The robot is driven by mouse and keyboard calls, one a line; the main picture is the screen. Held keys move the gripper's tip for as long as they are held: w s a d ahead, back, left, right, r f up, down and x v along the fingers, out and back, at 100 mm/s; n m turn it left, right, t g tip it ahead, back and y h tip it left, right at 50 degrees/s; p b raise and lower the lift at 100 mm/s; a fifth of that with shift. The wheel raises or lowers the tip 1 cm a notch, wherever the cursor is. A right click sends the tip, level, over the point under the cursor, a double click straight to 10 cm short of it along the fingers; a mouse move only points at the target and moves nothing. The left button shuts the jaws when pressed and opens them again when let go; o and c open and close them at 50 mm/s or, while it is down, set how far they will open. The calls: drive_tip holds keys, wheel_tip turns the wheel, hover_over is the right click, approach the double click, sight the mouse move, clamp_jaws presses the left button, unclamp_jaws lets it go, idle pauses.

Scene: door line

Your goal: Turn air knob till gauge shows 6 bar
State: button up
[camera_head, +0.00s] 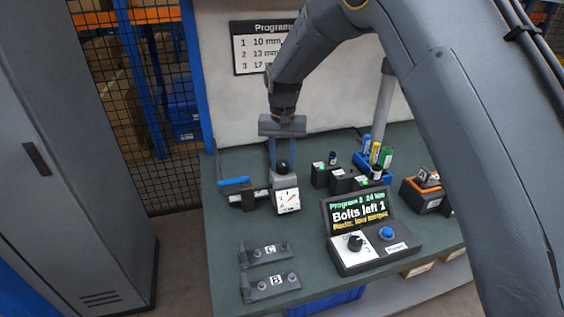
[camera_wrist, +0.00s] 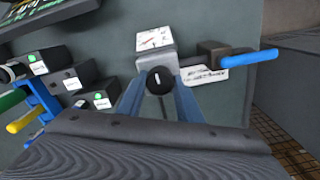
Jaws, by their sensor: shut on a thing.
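The black air knob (camera_head: 283,167) sits on top of the grey regulator block at the back left of the bench. It also shows in the wrist view (camera_wrist: 160,80), with a white mark on its face. My gripper (camera_head: 282,163) reaches down from above with its two blue fingers shut on the knob, one on each side. The square white gauge (camera_head: 287,200) is on the front of the block. Its red needle points up and to the right; its numbers are too small to read. In the wrist view the gauge (camera_wrist: 157,40) is seen at a steep slant.
A blue-handled valve (camera_head: 233,183) sticks out left of the block. Several dark blocks with green-marked labels (camera_head: 345,180) and a blue rack of coloured bottles (camera_head: 375,162) stand to the right. A control box (camera_head: 358,240) and two brackets (camera_head: 264,255) are in front.

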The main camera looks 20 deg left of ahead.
sight(283, 163)
drive_tip(key=shift+m, duration=0.6)
drive_tip(key=o, duration=1)
drive_tip(key=shift+o, duration=0.2)
drive_tip(key=shift+s+r+b, duration=0.1)
drive_tip(key=shift+r+b, duration=1)
drive_tip(key=shift+r, duration=2.85)
